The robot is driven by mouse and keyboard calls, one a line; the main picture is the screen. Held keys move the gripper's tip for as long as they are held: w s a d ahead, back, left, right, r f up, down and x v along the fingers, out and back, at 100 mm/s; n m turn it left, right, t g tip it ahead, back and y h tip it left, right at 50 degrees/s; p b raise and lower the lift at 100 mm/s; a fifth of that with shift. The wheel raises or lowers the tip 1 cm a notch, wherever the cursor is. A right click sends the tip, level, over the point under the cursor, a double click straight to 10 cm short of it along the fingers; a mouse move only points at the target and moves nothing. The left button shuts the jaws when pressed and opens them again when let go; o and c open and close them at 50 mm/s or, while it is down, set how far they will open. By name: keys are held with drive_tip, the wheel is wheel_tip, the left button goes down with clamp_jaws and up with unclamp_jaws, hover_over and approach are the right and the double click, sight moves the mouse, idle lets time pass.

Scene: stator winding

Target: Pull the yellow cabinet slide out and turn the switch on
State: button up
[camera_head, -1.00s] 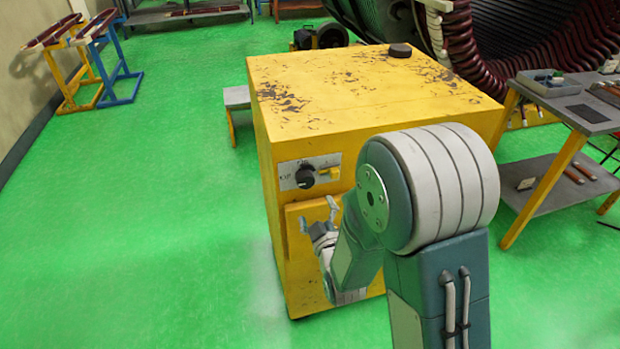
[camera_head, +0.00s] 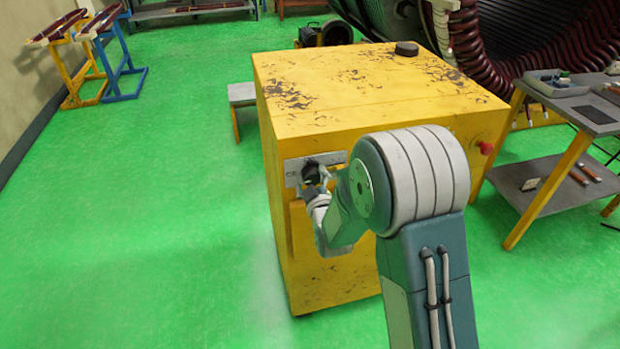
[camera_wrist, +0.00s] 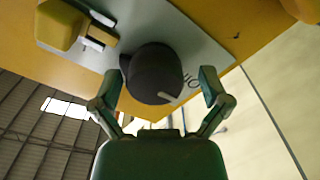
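The black round switch knob (camera_wrist: 152,72) sits on a grey plate (camera_wrist: 190,40) on the yellow cabinet's face. It also shows in the head view (camera_head: 311,174), partly covered by my gripper. My gripper (camera_wrist: 160,84) is open, with one finger on each side of the knob; the right finger is clearly apart from it, and whether the left one touches is unclear. A white pointer mark is on the knob's lower edge, with partly visible lettering beside it. The yellow slide (camera_wrist: 62,24) is at the plate's upper left in the wrist view, a pale metal piece beside it. My gripper hides the slide in the head view.
The worn yellow cabinet (camera_head: 370,85) stands on a green floor, with a black puck (camera_head: 406,48) on top and a red button (camera_head: 486,148) on its right side. A workbench (camera_head: 580,110) stands close to its right.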

drive_tip(key=shift+d, duration=0.25)
drive_tip(key=c, duration=0.8)
drive_tip(key=shift+o, duration=0.2)
drive_tip(key=shift+a+m, duration=0.1)
drive_tip(key=shift+m, duration=0.4)
drive_tip(key=m, duration=0.3)
drive_tip(key=shift+m, duration=0.4)
drive_tip(key=m, duration=0.4)
drive_tip(key=shift+m, duration=0.3)
drive_tip(key=m, duration=0.4)
drive_tip(key=shift+m, duration=2.2)
